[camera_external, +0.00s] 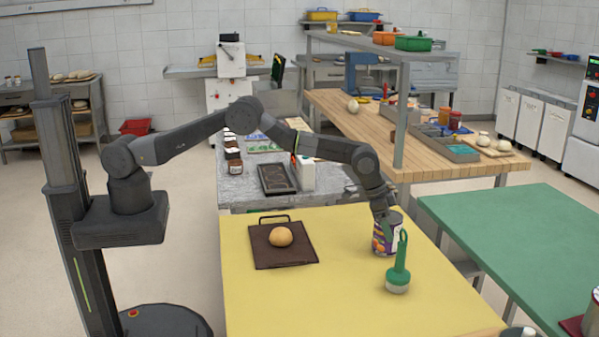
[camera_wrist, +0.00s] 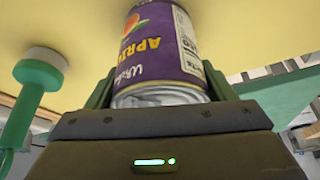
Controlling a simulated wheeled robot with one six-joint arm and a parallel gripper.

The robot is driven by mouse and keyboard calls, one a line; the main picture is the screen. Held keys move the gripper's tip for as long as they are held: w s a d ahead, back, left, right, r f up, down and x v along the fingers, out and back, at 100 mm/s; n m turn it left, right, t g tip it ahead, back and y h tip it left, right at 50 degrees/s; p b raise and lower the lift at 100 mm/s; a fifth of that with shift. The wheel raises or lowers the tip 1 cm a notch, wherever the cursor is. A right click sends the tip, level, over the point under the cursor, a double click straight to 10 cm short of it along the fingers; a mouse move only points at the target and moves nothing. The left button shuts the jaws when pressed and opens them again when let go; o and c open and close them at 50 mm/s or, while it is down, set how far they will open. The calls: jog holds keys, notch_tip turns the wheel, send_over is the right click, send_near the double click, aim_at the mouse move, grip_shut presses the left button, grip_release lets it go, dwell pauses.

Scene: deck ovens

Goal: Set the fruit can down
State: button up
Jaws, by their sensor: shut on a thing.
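The fruit can (camera_external: 381,240) is purple with a metal rim and an apricot label. It is at the right part of the yellow table (camera_external: 300,300). In the wrist view the can (camera_wrist: 158,60) fills the space between the fingers of my gripper (camera_wrist: 160,95), and its rim faces the camera. My gripper (camera_external: 386,222) reaches down from above and is shut on the can. Whether the can's base touches the table or hangs just above it, I cannot tell. The far end of the can is cut off in the wrist view.
A green-handled tool (camera_external: 398,270) stands close beside the can, to its front right; it also shows in the wrist view (camera_wrist: 35,85). A dark board (camera_external: 268,256) holding a bun (camera_external: 281,236) lies at the left. The front middle of the yellow table is clear. A green table (camera_external: 500,235) stands at the right.

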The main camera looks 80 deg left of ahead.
jog(key=o, duration=1.5)
jog(key=shift+c, duration=0.2)
jog(key=shift+r, duration=0.15)
jog(key=b+v, duration=0.2)
jog(key=v, duration=1)
